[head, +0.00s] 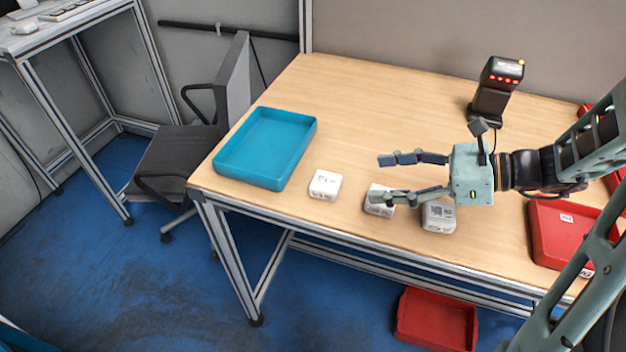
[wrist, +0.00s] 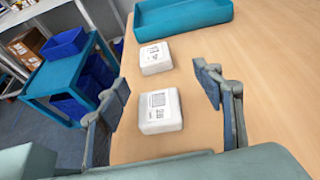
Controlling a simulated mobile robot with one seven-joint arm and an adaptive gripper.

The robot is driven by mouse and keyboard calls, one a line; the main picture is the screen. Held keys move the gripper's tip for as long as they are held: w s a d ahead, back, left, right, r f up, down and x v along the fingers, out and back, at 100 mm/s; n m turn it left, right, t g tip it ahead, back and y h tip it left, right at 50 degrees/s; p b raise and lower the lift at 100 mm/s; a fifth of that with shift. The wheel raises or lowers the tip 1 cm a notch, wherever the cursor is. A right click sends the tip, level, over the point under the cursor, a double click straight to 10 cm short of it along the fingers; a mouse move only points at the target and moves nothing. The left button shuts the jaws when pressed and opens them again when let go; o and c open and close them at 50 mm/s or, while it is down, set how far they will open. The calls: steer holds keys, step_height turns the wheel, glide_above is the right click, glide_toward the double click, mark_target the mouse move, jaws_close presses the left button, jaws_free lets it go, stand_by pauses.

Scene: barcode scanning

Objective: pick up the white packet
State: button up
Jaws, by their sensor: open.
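Three small white packets with printed labels lie apart in a row on the table: a left one (head: 325,185), a middle one (head: 379,208) and a right one (head: 438,218). My gripper (head: 380,178) is open and empty, its fingers pointing left above the table. One finger partly hides the middle packet, and the right packet is below the gripper's palm. In the wrist view, my open fingers (wrist: 160,85) frame a nearer packet (wrist: 160,112). A farther packet (wrist: 155,57) lies beyond it. I cannot tell which of them the task means.
An empty blue tray (head: 268,148) sits at the table's left end. A black scanner (head: 493,92) stands at the back. A red tray (head: 560,235) is on the right, and a red bin (head: 437,319) is on the floor. The table's middle back is clear.

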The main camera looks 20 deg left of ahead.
mark_target(332, 182)
steer(key=x, duration=0.5)
steer(key=shift+s+a, duration=0.15)
steer(key=shift+a, duration=0.1)
steer(key=x, duration=0.3)
steer(key=b+x, duration=0.1)
steer(key=shift+s+a+f, duration=0.1)
steer(key=shift+s+a, duration=0.1)
steer(key=shift+s, duration=0.2)
steer(key=shift+w+a+f, duration=0.1)
steer(key=shift+a+f, duration=0.05)
steer(key=shift+a, duration=0.25)
steer(key=c, duration=1.4)
